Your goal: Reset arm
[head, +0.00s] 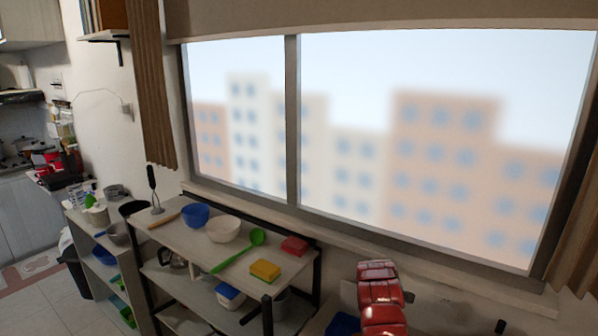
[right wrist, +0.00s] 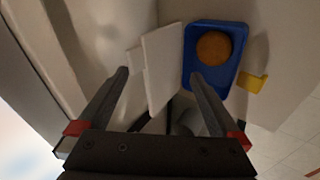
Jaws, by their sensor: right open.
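My right arm (head: 380,300), red and glossy, rises from the bottom edge of the head view, right of the shelf. Its gripper cannot be made out there. In the right wrist view my right gripper (right wrist: 160,78) is open, its two dark fingers spread apart. Nothing is held between them; a white panel (right wrist: 161,65) shows in the gap behind. My left arm and gripper are not in view.
A blue tray (right wrist: 188,66) with a round orange-brown thing (right wrist: 213,47) lies beyond the fingers, beside a yellow piece (right wrist: 252,82). A shelf (head: 205,258) holds bowls, a green spoon (head: 237,252) and sponges (head: 265,270). A window sill (head: 400,255) runs behind my arm.

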